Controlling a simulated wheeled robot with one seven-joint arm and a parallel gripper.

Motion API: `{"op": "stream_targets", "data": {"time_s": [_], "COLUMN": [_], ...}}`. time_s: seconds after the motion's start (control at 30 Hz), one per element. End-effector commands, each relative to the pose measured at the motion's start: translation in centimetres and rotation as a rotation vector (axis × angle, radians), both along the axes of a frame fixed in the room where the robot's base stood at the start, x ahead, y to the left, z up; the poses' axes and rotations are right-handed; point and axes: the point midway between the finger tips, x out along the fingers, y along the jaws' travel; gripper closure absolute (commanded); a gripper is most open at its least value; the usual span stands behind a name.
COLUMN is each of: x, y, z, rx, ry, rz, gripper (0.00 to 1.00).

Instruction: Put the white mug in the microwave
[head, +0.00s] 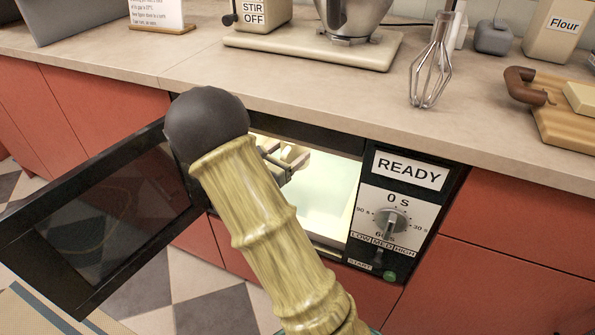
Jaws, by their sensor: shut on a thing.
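The microwave (355,170) is built in under the counter, and its dark door (110,215) is swung open to the left. Its lit, pale interior (325,195) shows to the right of my arm. My gripper (288,158) is at the upper part of the opening, partly hidden by my arm. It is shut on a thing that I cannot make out. I cannot see the white mug anywhere; my arm covers the left part of the opening.
The microwave's panel (395,215) reads READY and 0 S, with a dial and a green start button. Above, the counter holds a mixer (350,20), a whisk (433,65), a flour canister (556,30) and a wooden board (570,125). The counter's front strip is clear.

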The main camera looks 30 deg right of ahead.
Motion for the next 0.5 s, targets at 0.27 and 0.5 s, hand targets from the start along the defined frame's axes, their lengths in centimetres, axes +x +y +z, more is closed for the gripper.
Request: {"op": "stream_targets", "data": {"time_s": [0.27,0.5], "x": [-0.2,-0.1], "y": [-0.6,-0.5], "z": [0.1,-2.1], "rx": [-0.002,-0.002], "ry": [-0.002,0.001], "rz": [-0.012,-0.009], "gripper": [0.69,0.69]}}
